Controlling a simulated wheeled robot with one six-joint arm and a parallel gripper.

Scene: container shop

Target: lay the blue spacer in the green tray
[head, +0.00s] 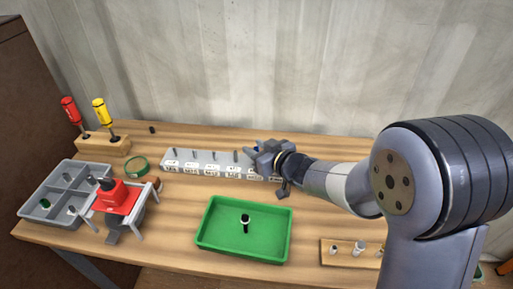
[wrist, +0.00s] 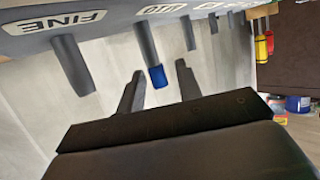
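The blue spacer (wrist: 158,77) is a short blue sleeve at the end of a grey peg on the labelled peg rack (head: 205,163). In the wrist view my gripper (wrist: 160,70) is open, with one finger on each side of the spacer and a visible gap to both. In the head view my gripper (head: 262,153) is at the right part of the rack and hides much of that end. The green tray (head: 210,242) lies at the front middle of the bench. A small black and white piece (head: 245,223) stands in it.
Left of the tray are a red-topped fixture (head: 117,197), a grey sectioned bin (head: 50,193) and a green ring (head: 136,166). Red and yellow screwdrivers stand in a wooden block (head: 103,146) at the back left. A wooden holder (head: 343,259) lies right of the tray.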

